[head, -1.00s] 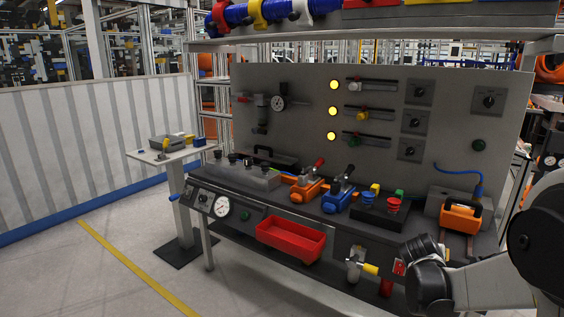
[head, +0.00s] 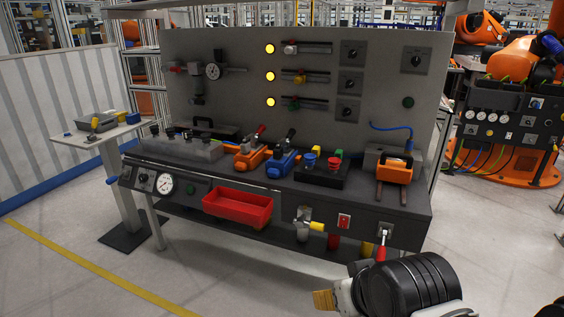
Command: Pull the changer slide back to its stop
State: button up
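The likely changer slide is an orange block with a black handle (head: 395,170) on the right end of the bench. It sits at the front of a grey box (head: 378,154) fed by a blue hose, above two short brown rails (head: 379,190) that run toward the bench's front edge. My arm is low at the bottom right, in front of the bench and apart from the slide. A tan ribbed end piece, perhaps part of my gripper (head: 325,300), shows left of the black arm link. Its fingers cannot be made out, and nothing held is visible.
A red-handled lever (head: 381,247) and a yellow-handled valve (head: 311,224) stick out from the bench front near my arm. A red tray (head: 238,207) hangs further left. Blue and orange clamps (head: 284,160) stand on the bench.

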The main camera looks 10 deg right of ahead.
aim_at(389, 170)
jog(key=z, duration=0.9)
